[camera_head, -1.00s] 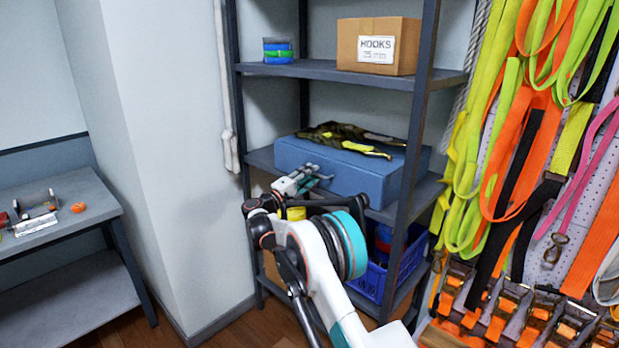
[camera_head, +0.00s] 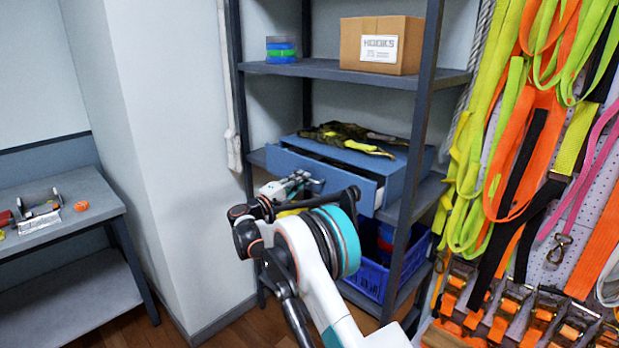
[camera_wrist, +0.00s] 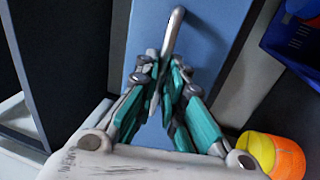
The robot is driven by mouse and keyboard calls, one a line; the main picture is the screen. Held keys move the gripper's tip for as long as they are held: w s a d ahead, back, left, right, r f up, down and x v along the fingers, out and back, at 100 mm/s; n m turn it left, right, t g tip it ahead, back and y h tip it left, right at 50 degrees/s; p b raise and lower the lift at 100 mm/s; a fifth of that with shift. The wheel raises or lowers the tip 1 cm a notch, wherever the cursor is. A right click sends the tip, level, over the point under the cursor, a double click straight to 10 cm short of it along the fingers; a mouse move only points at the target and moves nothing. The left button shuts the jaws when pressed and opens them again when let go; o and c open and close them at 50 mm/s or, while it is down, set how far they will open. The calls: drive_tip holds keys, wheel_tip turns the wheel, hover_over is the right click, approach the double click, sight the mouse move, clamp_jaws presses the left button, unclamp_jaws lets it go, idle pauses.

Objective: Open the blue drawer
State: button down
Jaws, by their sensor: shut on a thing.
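The blue drawer (camera_head: 367,193) sits in a blue cabinet on the middle shelf and stands partly pulled out, with a dark gap behind its front panel. Its front face (camera_wrist: 205,30) fills the upper middle of the wrist view. A grey bar handle (camera_wrist: 173,32) runs along that face. My gripper (camera_head: 303,182) is at the drawer front. In the wrist view my gripper (camera_wrist: 164,72) has its fingers closed around the lower part of the handle. My arm hides part of the drawer front in the head view.
A shelf upright (camera_head: 412,150) stands close on the right. A blue crate (camera_head: 372,277) is below. A yellow and orange round thing (camera_wrist: 272,154) shows lower right. Straps (camera_head: 530,150) hang at right. A grey table (camera_head: 95,225) stands left.

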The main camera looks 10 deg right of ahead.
drive_tip(key=r+v, duration=0.1)
drive_tip(key=v, duration=0.8)
drive_tip(key=r+v, duration=0.2)
drive_tip(key=v, duration=0.7)
drive_tip(key=shift+s+a+r+b, duration=0.15)
drive_tip(key=shift+s+a+b, duration=0.2)
drive_tip(key=shift+a, duration=0.05)
drive_tip(key=c, duration=1.7)
unclamp_jaws()
drive_tip(key=shift+a, duration=0.1)
drive_tip(key=v, duration=1.1)
drive_tip(key=shift+s+a, duration=0.3)
